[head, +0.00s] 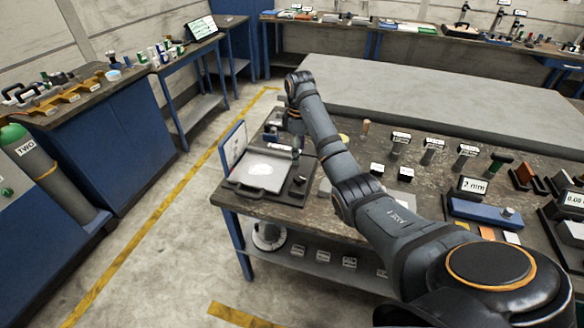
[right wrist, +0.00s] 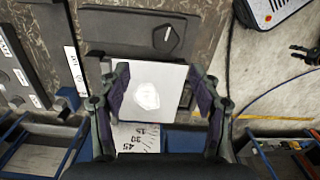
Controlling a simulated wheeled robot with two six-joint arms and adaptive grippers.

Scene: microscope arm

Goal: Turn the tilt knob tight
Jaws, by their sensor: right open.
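My right gripper (head: 284,142) is over the far left end of the workbench, above a dark base plate (head: 268,190) with a pale patch on it. In the right wrist view its two fingers (right wrist: 160,72) are spread wide with nothing gripped. Between and beyond them is a light panel (right wrist: 172,76) with a white many-sided patch, and a numbered scale (right wrist: 138,138) below it. A black pointer-shaped knob (right wrist: 166,37) is on a dark plate beyond the fingertips, apart from them. I cannot tell whether this is the tilt knob. A dark claw-like shape, possibly my left gripper (right wrist: 303,52), shows at the right edge.
A blue-edged upright board (head: 232,147) stands at the bench's left end. Labelled blocks and several handled tools, including a green-handled one (head: 498,163), crowd the bench to the right. Open floor (head: 165,225) lies left of the bench, with a gas cylinder (head: 45,175) beyond.

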